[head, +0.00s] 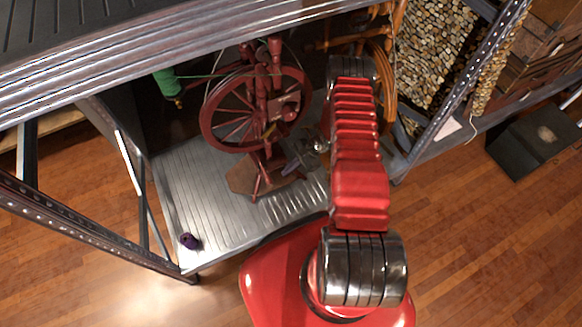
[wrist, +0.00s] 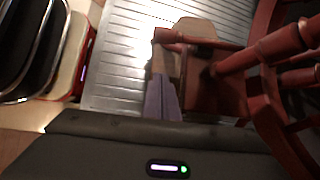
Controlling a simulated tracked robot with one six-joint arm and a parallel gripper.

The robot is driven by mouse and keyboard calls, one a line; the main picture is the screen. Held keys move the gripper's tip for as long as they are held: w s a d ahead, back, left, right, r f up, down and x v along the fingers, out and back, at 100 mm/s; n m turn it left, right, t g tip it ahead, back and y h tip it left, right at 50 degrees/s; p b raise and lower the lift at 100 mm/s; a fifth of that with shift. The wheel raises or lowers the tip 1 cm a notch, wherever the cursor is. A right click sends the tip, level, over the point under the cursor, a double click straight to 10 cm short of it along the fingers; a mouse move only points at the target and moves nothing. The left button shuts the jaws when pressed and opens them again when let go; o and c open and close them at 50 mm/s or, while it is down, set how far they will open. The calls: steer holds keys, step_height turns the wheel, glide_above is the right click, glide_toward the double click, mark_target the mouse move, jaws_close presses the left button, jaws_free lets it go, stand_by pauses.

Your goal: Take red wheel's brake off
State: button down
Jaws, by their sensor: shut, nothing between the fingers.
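The red spinning wheel (head: 232,110) stands upright on the ribbed metal shelf in the head view, with its spoked wheel facing left of my arm. Its red legs and frame also show at the right in the wrist view (wrist: 282,45). I cannot clearly tell which part is its brake. My gripper (head: 290,169) is shut and empty, low beside the wheel's base and legs. In the wrist view my closed fingers (wrist: 159,88) point at the red wooden base parts; whether they touch is unclear. My arm hides part of the shelf.
The metal shelf (head: 190,190) has bare room at its front left, with a small purple spool (head: 189,241). A green spool (head: 167,83) sits left of the wheel. A brown wheel (head: 386,85) stands behind my arm. Metal posts and an upper shelf (head: 130,62) frame the space.

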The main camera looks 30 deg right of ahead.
mark_target(268, 179)
steer(key=x, duration=0.5)
steer(key=shift+a+f, duration=0.2)
steer(key=shift+f, duration=0.1)
steer(key=shift+a+r, duration=0.15)
steer(key=shift+r, duration=0.25)
steer(key=shift+s+a+r, duration=0.15)
steer(key=shift+a+r, duration=0.3)
steer(key=shift+r, duration=0.2)
steer(key=shift+s+a+r, duration=0.1)
steer(key=shift+a+r, duration=0.35)
steer(key=shift+r, duration=0.2)
steer(key=shift+a+r, duration=0.1)
